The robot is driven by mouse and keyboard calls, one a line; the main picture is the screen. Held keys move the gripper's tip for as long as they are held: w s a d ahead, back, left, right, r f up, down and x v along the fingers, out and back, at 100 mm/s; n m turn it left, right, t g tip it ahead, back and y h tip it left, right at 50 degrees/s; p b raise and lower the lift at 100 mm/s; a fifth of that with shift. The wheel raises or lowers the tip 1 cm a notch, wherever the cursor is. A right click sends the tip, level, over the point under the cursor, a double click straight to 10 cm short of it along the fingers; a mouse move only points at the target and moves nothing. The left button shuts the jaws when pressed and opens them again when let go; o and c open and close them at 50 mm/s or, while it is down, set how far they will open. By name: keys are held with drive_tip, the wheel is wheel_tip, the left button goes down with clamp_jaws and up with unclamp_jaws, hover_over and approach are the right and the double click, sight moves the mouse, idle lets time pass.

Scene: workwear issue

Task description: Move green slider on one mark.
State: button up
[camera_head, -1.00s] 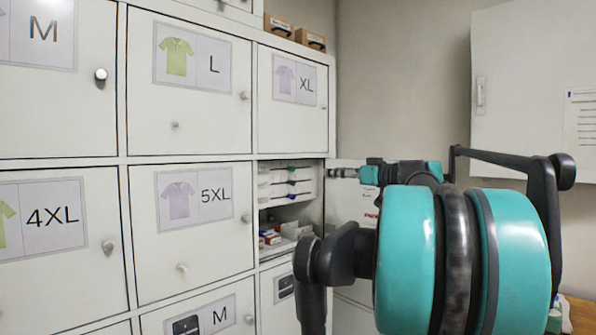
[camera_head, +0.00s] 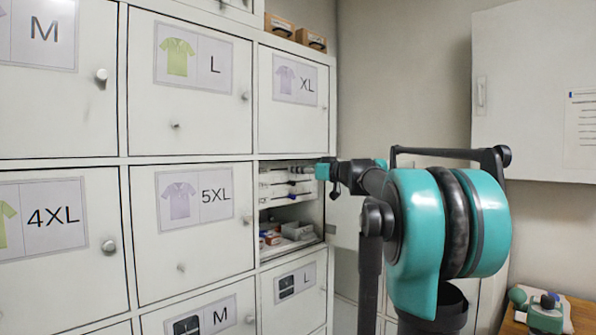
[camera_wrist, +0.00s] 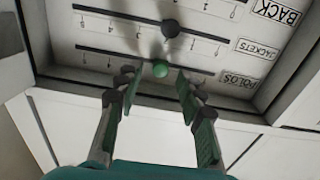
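The green slider (camera_wrist: 160,69) is a round knob on a dark horizontal rail in the wrist view, on the panel inside the open compartment. Numbered marks run along the rail; the exact mark beneath the knob is not clear. My gripper (camera_wrist: 157,80) is open, with one finger on each side of the green knob. Whether either finger touches it cannot be told. In the head view, my gripper (camera_head: 325,172) is at the right edge of the open compartment (camera_head: 290,249); the green slider cannot be made out there.
A dark knob (camera_wrist: 172,28) sits on the neighbouring rail, close to the green one. Labels read BACK (camera_wrist: 277,12), JACKETS (camera_wrist: 257,48) and POLOS (camera_wrist: 237,83), upside down. Closed locker doors surround the compartment. Small boxes (camera_head: 297,230) lie in its lower part.

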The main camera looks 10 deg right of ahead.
drive_tip(key=shift+w+a, duration=0.4)
drive_tip(key=shift+w, duration=0.1)
clamp_jaws()
